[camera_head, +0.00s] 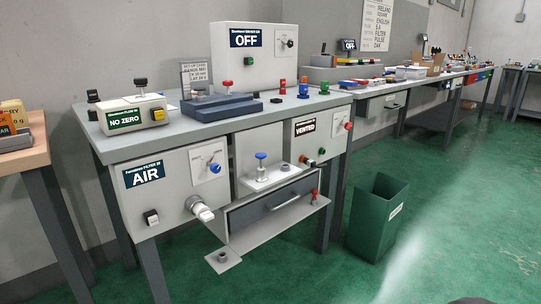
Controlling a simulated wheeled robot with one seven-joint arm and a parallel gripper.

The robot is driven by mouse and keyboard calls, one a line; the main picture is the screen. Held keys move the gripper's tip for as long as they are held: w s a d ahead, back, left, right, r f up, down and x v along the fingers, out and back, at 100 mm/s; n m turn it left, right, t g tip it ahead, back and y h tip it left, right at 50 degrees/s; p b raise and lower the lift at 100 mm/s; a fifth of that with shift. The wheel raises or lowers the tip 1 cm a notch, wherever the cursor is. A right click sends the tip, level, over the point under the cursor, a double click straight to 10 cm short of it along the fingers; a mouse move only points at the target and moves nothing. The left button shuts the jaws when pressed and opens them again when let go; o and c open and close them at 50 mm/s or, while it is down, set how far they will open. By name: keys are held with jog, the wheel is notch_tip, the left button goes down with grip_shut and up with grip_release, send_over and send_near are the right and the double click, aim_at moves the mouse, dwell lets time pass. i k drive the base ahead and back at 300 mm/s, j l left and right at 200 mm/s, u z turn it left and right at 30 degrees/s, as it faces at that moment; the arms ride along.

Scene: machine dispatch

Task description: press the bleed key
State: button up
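No key readable as "bleed" shows in the head view, so I cannot tell which control it is. A grey panel (164,197) under the bench reads "AIR". It carries a blue knob (215,168), a black-and-white switch (151,217) and a pale protruding handle (201,209). A second panel (327,138) to its right reads "VENTED". A blue-topped plunger (261,160) stands on a small shelf between the panels. My gripper is not in view.
On the bench (193,129) stand a "NO ZERO" box (133,116), an "OFF" box (255,62) and a dark blue block (221,106). A grey drawer (272,202) and a low ledge stick out below. A green bin (377,217) stands right. The green floor in front is clear.

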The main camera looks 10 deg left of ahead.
aim_at(153, 221)
jog(key=u, duration=1.5)
